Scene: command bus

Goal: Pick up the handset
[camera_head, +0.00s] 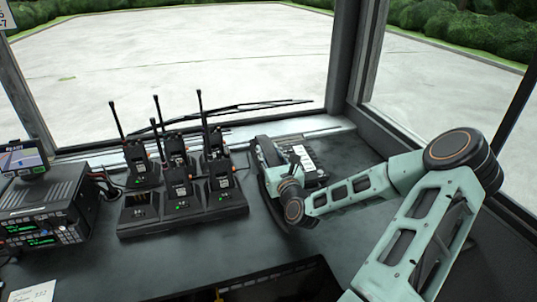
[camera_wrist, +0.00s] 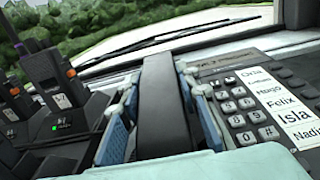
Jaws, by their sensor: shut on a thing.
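The handset (camera_wrist: 163,105) is a long black bar in the wrist view, running away from me between the two fingers of my gripper (camera_wrist: 161,92). The blue finger pads stand on its left and right sides, and the gripper is shut on it. The desk phone (camera_wrist: 240,112), with a grey keypad and a list of names, is close on the right. In the head view my gripper (camera_head: 268,160) is at the left side of the phone (camera_head: 315,177). My wrist and fingers hide much of the handset there. Whether the handset is clear of its cradle I cannot tell.
Several black radios with antennas stand in a charger rack (camera_head: 184,222) left of my gripper. A radio base unit (camera_head: 40,212) with a small screen (camera_head: 24,157) is farther left. The windscreen and its pillar (camera_head: 352,60) lie behind. Bare desk shows in front of the rack.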

